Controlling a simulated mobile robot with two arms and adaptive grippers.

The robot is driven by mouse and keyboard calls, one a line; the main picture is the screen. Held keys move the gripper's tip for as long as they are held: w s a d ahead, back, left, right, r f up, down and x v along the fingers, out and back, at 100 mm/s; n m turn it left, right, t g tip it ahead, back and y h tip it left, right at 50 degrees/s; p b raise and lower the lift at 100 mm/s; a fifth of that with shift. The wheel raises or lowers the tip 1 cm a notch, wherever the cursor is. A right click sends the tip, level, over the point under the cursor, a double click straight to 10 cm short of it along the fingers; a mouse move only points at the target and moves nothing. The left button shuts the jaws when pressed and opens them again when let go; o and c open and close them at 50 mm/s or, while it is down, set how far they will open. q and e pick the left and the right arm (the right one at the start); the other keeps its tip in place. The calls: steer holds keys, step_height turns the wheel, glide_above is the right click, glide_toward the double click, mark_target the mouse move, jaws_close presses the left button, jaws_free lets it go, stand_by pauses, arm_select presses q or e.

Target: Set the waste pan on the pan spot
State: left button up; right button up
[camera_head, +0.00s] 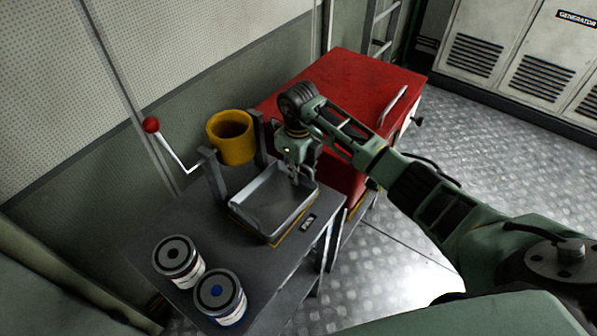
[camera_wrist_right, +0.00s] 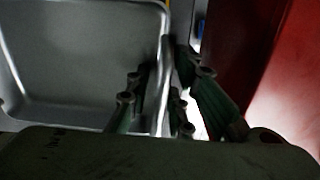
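The waste pan (camera_head: 264,207) is a shallow grey metal tray, looking empty, on the dark workbench. A yellow-orange edge of the pan spot (camera_head: 296,238) shows along its near right side, beside a small PAN label (camera_head: 308,222). The pan covers most of the spot; I cannot tell whether it rests fully flat. My right gripper (camera_head: 296,177) points down at the pan's far right wall. In the wrist view, its fingers (camera_wrist_right: 160,85) stand on both sides of the pan's rim (camera_wrist_right: 165,55), with a gap between them. My left gripper is not in view.
A yellow cup (camera_head: 231,138) sits in a bracket behind the pan. Two cans (camera_head: 178,262) (camera_head: 220,297) stand at the bench's near end. A red-knobbed lever (camera_head: 152,125) is at the left. A red cabinet (camera_head: 345,85) stands close behind my right gripper.

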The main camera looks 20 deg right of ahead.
steer(key=shift+r, duration=0.1)
stand_by(0.5)
steer(key=shift+r+p, duration=2.15)
steer(key=shift+r, duration=0.75)
steer(key=shift+o, duration=0.5)
steer(key=o, duration=0.5)
steer(key=shift+c, duration=0.2)
